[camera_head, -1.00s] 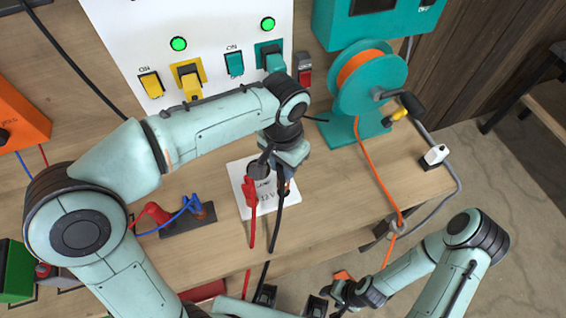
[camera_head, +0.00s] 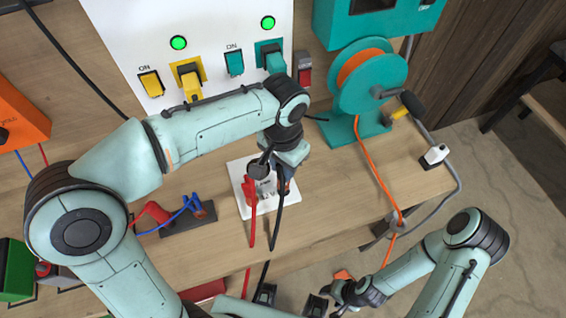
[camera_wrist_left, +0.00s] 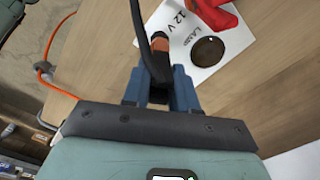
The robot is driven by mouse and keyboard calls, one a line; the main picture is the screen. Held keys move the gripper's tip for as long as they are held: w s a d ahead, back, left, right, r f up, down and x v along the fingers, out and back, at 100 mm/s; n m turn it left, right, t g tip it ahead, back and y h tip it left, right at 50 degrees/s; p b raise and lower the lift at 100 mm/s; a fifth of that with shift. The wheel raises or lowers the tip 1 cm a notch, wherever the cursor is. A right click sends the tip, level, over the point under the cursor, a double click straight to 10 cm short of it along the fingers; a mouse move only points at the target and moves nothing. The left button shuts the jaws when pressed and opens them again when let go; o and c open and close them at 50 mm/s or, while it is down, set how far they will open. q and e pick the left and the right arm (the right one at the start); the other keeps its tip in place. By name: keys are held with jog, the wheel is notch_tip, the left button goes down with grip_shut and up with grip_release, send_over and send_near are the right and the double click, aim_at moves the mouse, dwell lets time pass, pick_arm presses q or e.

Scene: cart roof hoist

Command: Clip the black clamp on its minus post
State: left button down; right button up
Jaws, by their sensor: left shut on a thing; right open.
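My left gripper (camera_head: 285,185) is over the white lamp card (camera_head: 240,173) on the bench. In the left wrist view its blue fingers are shut on the black clamp (camera_wrist_left: 155,68), whose black cable (camera_head: 277,228) hangs toward the bench's front edge. A copper-coloured piece (camera_wrist_left: 160,42) shows at the clamp's tip. I cannot tell whether it is the minus post or the clamp's jaw, nor whether they touch. The red clamp (camera_head: 250,190) stands on the card to the left, beside the round dark lamp (camera_head: 258,171). My right gripper (camera_head: 340,292) is open, low at the bottom right.
A teal cable reel (camera_head: 368,80) with an orange cord stands at the bench's right. A dark block (camera_head: 188,220) with red and blue leads lies left of the card. A white switch panel (camera_head: 130,30) with two green lights stands behind. Bare bench lies right of the card.

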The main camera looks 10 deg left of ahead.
pick_arm(q)
jog(key=shift+f+b, duration=0.75)
jog(key=shift+f, duration=0.7)
pick_arm(e)
jog(key=shift+s+f, duration=0.25)
jog(key=shift+f, duration=0.2)
jog(key=shift+s+f, duration=0.2)
jog(key=shift+f, duration=0.25)
pick_arm(q)
jog(key=c, duration=0.8)
grip_release()
notch_tip(320, 180, up, 13)
jog(key=p, duration=0.2)
jog(key=shift+r+p, duration=0.1)
jog(key=shift+p, duration=0.3)
jog(key=shift+r, duration=0.15)
pick_arm(e)
jog(key=w+r, duration=0.1)
jog(key=r, duration=0.2)
jog(key=shift+w+r, duration=0.15)
jog(key=shift+w, duration=0.25)
